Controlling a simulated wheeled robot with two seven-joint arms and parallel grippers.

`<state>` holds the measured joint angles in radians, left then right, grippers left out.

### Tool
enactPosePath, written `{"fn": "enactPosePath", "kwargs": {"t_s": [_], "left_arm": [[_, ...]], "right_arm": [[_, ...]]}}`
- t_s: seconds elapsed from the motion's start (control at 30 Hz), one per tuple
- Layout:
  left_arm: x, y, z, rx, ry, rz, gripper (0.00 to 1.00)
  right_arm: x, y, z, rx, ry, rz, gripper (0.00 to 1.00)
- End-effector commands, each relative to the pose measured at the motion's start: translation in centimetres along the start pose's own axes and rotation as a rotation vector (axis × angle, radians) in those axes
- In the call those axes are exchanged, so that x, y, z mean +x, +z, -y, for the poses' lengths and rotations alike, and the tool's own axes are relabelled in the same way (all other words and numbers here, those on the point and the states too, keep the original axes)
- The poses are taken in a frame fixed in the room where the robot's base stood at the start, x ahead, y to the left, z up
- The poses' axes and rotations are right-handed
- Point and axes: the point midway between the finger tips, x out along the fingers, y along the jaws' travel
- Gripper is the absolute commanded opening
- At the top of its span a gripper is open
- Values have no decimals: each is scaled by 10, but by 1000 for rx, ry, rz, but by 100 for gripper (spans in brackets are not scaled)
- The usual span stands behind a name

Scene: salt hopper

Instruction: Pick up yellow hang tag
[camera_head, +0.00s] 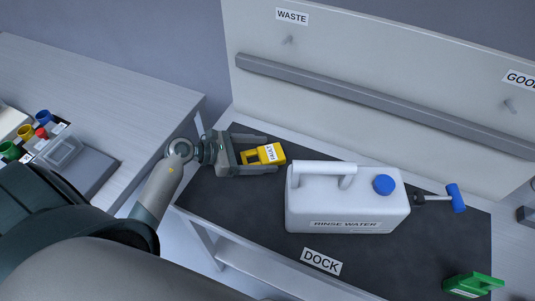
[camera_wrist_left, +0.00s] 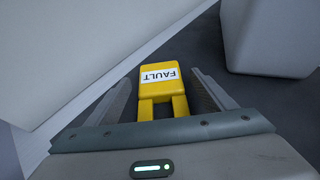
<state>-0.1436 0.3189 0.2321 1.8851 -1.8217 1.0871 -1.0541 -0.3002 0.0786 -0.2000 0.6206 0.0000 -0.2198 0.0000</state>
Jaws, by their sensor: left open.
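The yellow hang tag (camera_head: 268,154) with a white FAULT label lies on the dark bench top, left of the rinse water jug. My left gripper (camera_head: 262,154) is open, with one finger on each side of the tag. In the left wrist view the tag (camera_wrist_left: 163,89) sits between the two fingers (camera_wrist_left: 164,92), its forked end toward the palm. Gaps show between the tag and both fingers there. My right gripper is not in view.
A white RINSE WATER jug (camera_head: 345,205) with a blue cap stands right of the tag. A back panel (camera_head: 400,60) with WASTE and GOOD signs and hooks rises behind. A blue-handled tool (camera_head: 455,198) and a green tag (camera_head: 472,285) lie farther right.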

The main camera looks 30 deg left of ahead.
Motion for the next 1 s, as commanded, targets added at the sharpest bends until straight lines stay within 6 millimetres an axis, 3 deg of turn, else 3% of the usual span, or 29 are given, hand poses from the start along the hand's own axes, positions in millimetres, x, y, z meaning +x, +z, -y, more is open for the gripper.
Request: {"fn": "enactPosePath", "kwargs": {"t_s": [0.3, 0.37, 0.5, 1.0], "left_arm": [[0, 0, 0, 0, 0, 0, 77], [0, 0, 0, 0, 0, 0, 65], [0, 0, 0, 0, 0, 0, 31], [-5, 11, -1, 4, 0, 1, 27]], "right_arm": [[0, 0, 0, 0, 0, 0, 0], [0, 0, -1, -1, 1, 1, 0], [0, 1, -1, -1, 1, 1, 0], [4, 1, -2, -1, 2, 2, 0]]}}
